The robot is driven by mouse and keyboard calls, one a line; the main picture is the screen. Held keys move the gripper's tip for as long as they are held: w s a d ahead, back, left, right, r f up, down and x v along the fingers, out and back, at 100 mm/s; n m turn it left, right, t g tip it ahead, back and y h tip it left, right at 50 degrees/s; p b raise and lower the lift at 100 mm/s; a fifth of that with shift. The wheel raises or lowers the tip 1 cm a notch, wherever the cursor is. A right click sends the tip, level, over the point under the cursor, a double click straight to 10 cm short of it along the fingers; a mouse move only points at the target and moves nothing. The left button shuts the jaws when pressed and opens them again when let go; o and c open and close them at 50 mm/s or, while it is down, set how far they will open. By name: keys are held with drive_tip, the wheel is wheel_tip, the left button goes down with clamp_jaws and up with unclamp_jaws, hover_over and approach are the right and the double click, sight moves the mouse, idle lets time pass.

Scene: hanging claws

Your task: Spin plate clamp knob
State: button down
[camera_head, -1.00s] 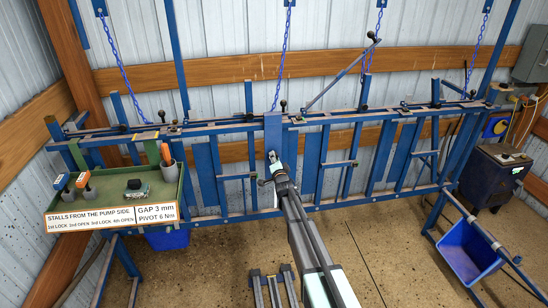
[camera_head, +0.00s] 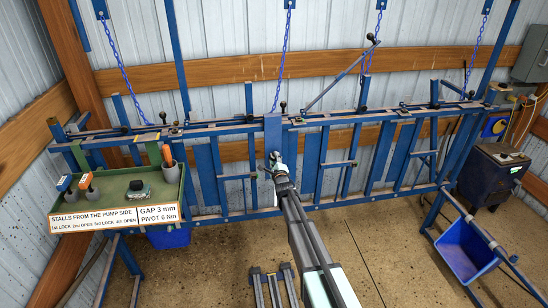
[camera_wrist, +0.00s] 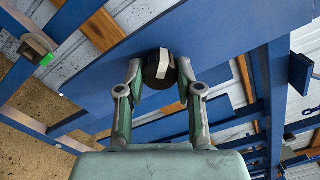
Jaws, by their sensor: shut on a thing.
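A dark round knob (camera_wrist: 155,70) with a pale piece at its right side sits against a broad blue plate (camera_wrist: 210,40) in the wrist view. The upright blue plate also shows in the head view (camera_head: 273,132), at the middle of the blue rail frame. My gripper (camera_wrist: 160,72) has its two fingers on either side of the knob and is shut on it. In the head view my gripper (camera_head: 273,160) is at the front of the plate, and the knob is mostly hidden there.
A green tray (camera_head: 150,207) with tools stands at the left, with a sign on its front. A blue bin (camera_head: 466,250) hangs at the right. Several blue chains (camera_head: 281,65) hang above the frame. A long lever (camera_head: 343,76) rises right of the plate. The floor in front is mostly open.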

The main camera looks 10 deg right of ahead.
drive_tip(key=shift+r, duration=0.1)
drive_tip(key=m, duration=0.3)
drive_tip(key=shift+p, duration=0.3)
drive_tip(key=c, duration=1.1)
unclamp_jaws()
drive_tip(key=shift+m, duration=0.5)
drive_tip(key=o, duration=0.7)
drive_tip(key=shift+c, duration=0.2)
drive_tip(key=shift+s, duration=0.1)
drive_tip(key=shift+s+d+b, duration=0.1)
drive_tip(key=shift+s+b, duration=1)
drive_tip(key=shift+s, duration=1.8)
